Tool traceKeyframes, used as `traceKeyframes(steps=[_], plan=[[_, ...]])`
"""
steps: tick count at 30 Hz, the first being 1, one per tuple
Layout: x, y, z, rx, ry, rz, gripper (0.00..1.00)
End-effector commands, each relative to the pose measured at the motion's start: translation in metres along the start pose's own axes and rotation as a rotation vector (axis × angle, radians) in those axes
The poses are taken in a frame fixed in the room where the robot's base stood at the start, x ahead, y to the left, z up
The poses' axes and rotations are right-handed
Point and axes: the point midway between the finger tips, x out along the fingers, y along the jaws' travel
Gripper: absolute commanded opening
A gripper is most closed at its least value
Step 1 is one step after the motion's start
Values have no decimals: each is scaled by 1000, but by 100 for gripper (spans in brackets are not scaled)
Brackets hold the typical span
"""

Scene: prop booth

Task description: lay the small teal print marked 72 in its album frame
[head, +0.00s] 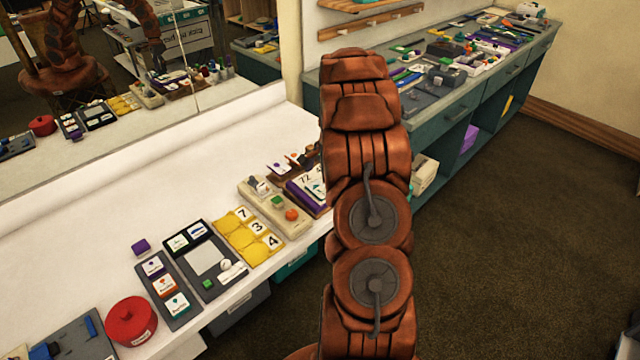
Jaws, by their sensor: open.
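A white card marked 72 (306,179) with a teal mark lies in or on a purple-edged holder (304,199) on the white counter, just left of my arm. Another card with a partly hidden number lies beside it, and my arm covers the holder's right part. I cannot tell whether this card is the teal print or whether the holder is its album frame. A dark panel (194,261) with small pictures and a grey square lies further left. My arm rises through the middle of the view; its gripper is hidden beyond it.
A mirror stands behind. A cluttered teal bench (430,125) stands back right; the floor at right is clear.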

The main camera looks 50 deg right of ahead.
Motion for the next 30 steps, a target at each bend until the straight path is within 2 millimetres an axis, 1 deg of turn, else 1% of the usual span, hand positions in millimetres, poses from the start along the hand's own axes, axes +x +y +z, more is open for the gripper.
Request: traceKeyframes(steps=[1, 6, 9, 13, 15, 19, 30], plan=[[-11, -1, -1, -1, 5, -4, 100], [-46, -1, -1, 0, 5, -5, 100], [-63, -1, -1, 0, 4, -4, 100], [-80, -1, -1, 0, 4, -5, 100], [-86, -1, -1, 0, 4, -4, 100], [-93, 0, 0, 0, 1, -1, 100], [-94, 0, 0, 0, 1, -1, 100]])
